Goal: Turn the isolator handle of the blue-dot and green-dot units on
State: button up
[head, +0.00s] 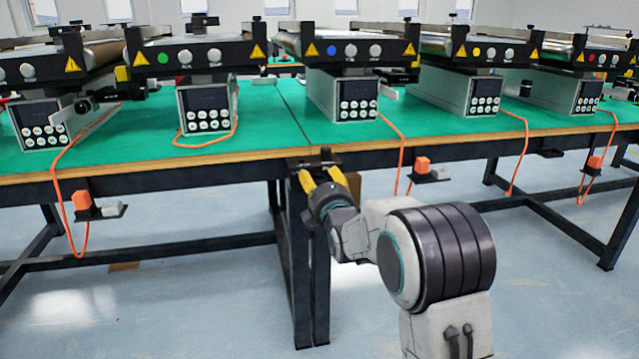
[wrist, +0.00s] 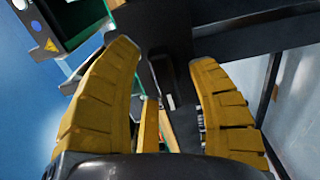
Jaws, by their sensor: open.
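The blue-dot unit (head: 331,50) stands at middle on the green table, with its control box (head: 343,100) below it. A grey lever-like part (head: 390,92) sticks out at that box's right side. The green-dot unit (head: 163,58) stands to its left, with its control box (head: 207,108) below. I cannot tell for sure which parts are the isolator handles or how they are set. My gripper (head: 321,177) is open, low at the table's front edge, in front of and below both units. In the wrist view its yellow fingers (wrist: 163,55) are apart, with a dark bar between them.
Yellow-dot (head: 476,51) and red-dot (head: 589,58) units stand to the right, another unit far left. Orange cables hang over the table edge (head: 470,148). Orange blocks on black brackets (head: 82,200) (head: 422,168) sit below the edge. Black table legs (head: 310,280) stand beneath my gripper.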

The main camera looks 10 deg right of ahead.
jog(key=shift+w, duration=0.1)
jog(key=shift+c, duration=0.4)
grip_shut()
